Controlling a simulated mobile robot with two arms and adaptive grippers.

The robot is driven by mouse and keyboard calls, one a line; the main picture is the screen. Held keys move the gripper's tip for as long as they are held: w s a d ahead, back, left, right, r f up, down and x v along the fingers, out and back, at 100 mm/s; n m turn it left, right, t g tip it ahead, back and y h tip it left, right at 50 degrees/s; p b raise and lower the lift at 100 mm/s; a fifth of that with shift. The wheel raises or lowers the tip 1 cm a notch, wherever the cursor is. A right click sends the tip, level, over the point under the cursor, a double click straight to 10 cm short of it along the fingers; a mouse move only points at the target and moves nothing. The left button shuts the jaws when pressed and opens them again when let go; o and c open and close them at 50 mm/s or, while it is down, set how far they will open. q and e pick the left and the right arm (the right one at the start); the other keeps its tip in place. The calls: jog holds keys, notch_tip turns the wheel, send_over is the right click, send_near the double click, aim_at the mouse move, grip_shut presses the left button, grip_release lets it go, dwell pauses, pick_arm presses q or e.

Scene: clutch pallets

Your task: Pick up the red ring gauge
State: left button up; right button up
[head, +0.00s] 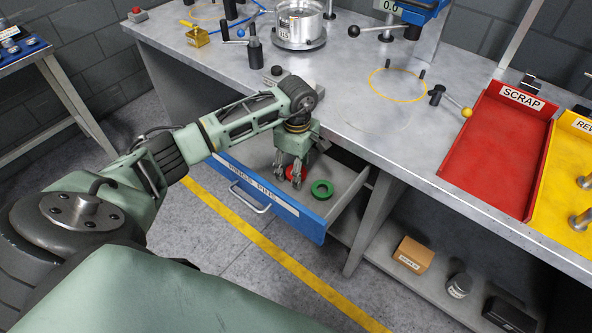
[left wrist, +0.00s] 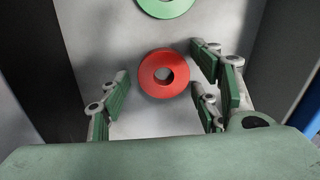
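The red ring gauge (left wrist: 148,72) lies flat on the grey floor of the open blue-fronted drawer (head: 277,207). In the head view the ring (head: 292,174) is partly hidden behind my left gripper (head: 288,183). The left gripper points down into the drawer, above the ring. In the left wrist view the left gripper (left wrist: 158,95) is open, its fingers spread to either side and nothing between them touching the ring. A green ring gauge (head: 322,189) lies beside the red one, also in the left wrist view (left wrist: 166,5). My right gripper is not in view.
The drawer's side walls stand close around the left gripper, and the workbench (head: 345,100) edge is just behind. A red scrap tray (head: 490,160) and a yellow tray (head: 570,175) sit on the bench at right. A lower shelf holds a cardboard box (head: 412,255).

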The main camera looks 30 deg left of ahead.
pick_arm(q)
jog(key=c, duration=1.1)
jog(key=shift+r, duration=0.1)
